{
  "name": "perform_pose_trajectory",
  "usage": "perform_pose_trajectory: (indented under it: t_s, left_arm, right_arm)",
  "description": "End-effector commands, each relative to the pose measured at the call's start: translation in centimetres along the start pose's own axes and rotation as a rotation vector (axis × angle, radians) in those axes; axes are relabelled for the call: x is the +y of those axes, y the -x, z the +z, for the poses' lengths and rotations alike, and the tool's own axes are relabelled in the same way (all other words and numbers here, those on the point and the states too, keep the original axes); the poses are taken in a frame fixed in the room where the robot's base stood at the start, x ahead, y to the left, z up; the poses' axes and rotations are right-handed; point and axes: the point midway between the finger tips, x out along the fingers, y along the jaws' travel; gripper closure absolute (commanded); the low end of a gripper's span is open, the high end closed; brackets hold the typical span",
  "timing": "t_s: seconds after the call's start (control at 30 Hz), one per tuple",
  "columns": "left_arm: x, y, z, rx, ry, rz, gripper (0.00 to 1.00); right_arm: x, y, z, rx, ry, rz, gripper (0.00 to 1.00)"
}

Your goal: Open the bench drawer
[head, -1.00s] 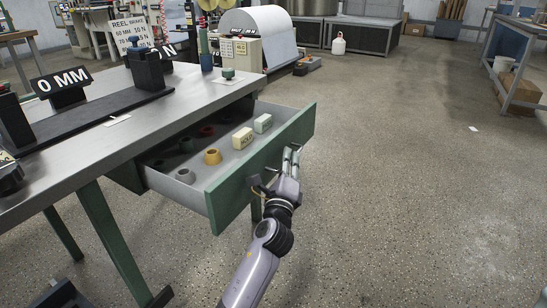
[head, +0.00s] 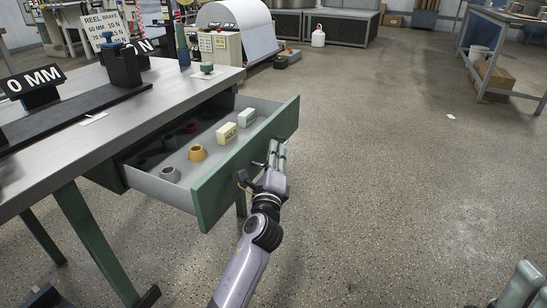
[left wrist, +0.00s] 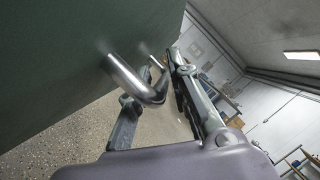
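The bench drawer (head: 245,160) stands pulled well out of the bench, with its green front facing right. Its metal handle (left wrist: 135,80) shows in the left wrist view, a bent bar standing off the green face. My left gripper (head: 276,155) is at the drawer front, by the handle. In the left wrist view its two fingers (left wrist: 160,105) are apart, with the handle bar between them and floor visible in the gap. Whether a finger touches the bar is unclear. Part of my right gripper (head: 522,286) shows at the lower right corner, cut off by the frame.
In the drawer are a yellow ring-shaped piece (head: 197,152), pale blocks (head: 227,132) and several darker pieces. The steel bench top (head: 170,95) carries a dark rail and a "0 MM" sign (head: 32,84). The floor (head: 390,160) right of the drawer is clear.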

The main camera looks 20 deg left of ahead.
Motion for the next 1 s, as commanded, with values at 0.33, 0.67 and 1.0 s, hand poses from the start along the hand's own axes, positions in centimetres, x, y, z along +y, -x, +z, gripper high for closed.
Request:
perform_pose_trajectory:
  t_s: [0.33, 0.67, 1.0]
  left_arm:
    - [0.1, 5.0, -0.1, 0.003, 0.001, 0.002, 0.82]
    - [0.1, 10.9, -0.1, 0.002, 0.001, 0.003, 0.82]
    - [0.1, 12.1, 0.0, 0.000, 0.000, 0.001, 0.82]
  right_arm:
    - [0.0, -0.1, 0.0, 0.001, -0.001, -0.002, 0.60]
    - [-0.1, -0.1, -0.1, 0.003, -0.001, -0.004, 0.60]
    - [-0.1, -0.1, -0.1, 0.003, -0.001, -0.004, 0.60]
